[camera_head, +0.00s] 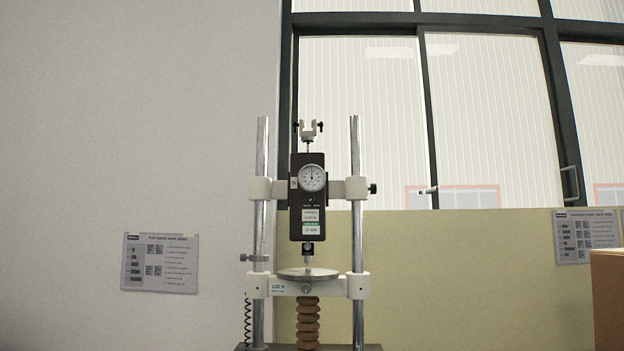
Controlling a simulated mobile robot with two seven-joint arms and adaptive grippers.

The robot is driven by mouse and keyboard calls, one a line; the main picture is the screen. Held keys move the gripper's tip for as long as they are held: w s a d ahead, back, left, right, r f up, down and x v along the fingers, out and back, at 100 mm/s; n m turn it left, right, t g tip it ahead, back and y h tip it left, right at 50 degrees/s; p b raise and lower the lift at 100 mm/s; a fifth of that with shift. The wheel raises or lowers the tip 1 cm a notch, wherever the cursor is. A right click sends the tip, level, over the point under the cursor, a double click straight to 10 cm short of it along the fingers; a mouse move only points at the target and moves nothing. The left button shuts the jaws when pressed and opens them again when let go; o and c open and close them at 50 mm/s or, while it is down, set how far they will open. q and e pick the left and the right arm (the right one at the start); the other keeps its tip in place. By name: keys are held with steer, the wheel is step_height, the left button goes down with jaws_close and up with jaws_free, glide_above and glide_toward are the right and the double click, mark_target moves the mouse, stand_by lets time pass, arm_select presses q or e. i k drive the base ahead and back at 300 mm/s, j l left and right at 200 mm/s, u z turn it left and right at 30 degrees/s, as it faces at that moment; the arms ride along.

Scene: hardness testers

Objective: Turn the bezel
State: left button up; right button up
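A hardness tester stands upright in the middle of the head view. Its dark gauge body (308,228) hangs between two metal posts, held by a white crossbar. The round white dial with its bezel (312,178) faces me on the upper part of that body. Below it, a short probe tip (308,261) points down at a round metal plate (307,274) and sits close above it; I cannot tell if they touch. Neither of my grippers shows in this view.
The left post (261,220) and right post (356,232) flank the gauge. A black knob (372,189) sticks out right of the crossbar. A brown box (607,300) stands at the right edge. Posters hang on the walls behind. Space in front of the dial looks clear.

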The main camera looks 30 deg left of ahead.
mark_target(318, 182)
steer(key=i+j+u, duration=0.15)
steer(key=u, duration=0.2)
steer(key=i+u, duration=0.15)
steer(key=u, duration=0.2)
steer(key=i+j+u, duration=0.1)
steer(key=u, duration=0.25)
steer(key=i, duration=0.05)
